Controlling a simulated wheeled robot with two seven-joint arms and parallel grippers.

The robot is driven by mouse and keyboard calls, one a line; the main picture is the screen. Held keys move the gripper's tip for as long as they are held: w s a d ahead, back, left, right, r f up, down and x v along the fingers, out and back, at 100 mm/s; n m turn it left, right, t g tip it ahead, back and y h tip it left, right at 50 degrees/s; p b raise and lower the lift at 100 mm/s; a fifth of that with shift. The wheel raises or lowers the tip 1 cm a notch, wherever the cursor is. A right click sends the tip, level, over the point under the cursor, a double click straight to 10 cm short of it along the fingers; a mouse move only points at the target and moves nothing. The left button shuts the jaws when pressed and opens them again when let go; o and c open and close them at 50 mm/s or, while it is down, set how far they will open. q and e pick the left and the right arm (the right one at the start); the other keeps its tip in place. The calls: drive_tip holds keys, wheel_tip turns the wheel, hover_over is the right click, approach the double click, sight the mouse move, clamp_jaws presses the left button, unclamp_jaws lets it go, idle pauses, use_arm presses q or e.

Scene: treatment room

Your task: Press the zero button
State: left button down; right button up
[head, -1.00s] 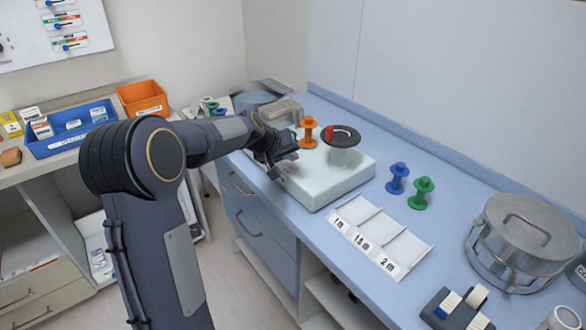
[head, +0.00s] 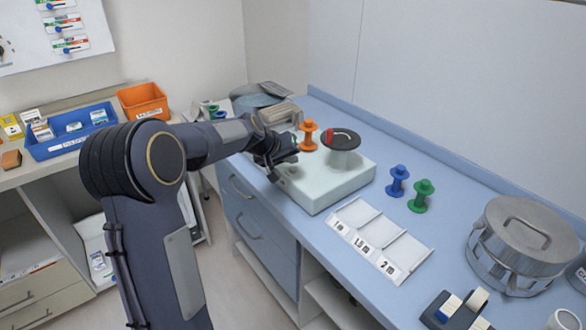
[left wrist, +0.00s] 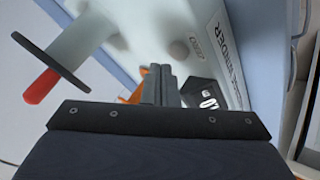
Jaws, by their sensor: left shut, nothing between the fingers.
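A pale box-shaped winder (head: 338,185) stands on the blue counter, with a dark disc (head: 343,139) and red handle on a post. In the left wrist view the winder's front (left wrist: 222,50) carries lettering ending in "INDER", a dark display (left wrist: 205,98), and a rounded pale bump (left wrist: 181,48) beside small, hard-to-read lettering. I cannot tell for sure whether this bump is the zero button. My left gripper (head: 290,157) is shut and empty at the winder's left end. Its fingertips (left wrist: 157,70) point toward the winder, close to the bump; contact cannot be told. My right gripper is out of view.
An orange spool (head: 308,136) stands behind my left gripper. Blue (head: 397,181) and green (head: 421,196) spools stand right of the winder. A tray with length labels (head: 380,240) lies in front, and a steel pot (head: 522,245) stands farther right.

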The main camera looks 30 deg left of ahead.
sight(291, 172)
use_arm(q)
drive_tip(key=shift+f, duration=0.1)
idle(0.7)
drive_tip(key=shift+f+b, duration=0.3)
drive_tip(key=shift+b, duration=0.15)
drive_tip(key=shift+f+b, duration=0.45)
idle(0.6)
drive_tip(key=shift+r, duration=0.1)
drive_tip(key=shift+r+p, duration=0.65)
drive_tip(key=shift+r, duration=0.15)
wheel_tip(291, 172, up, 5)
drive_tip(key=p, duration=0.4)
idle(0.3)
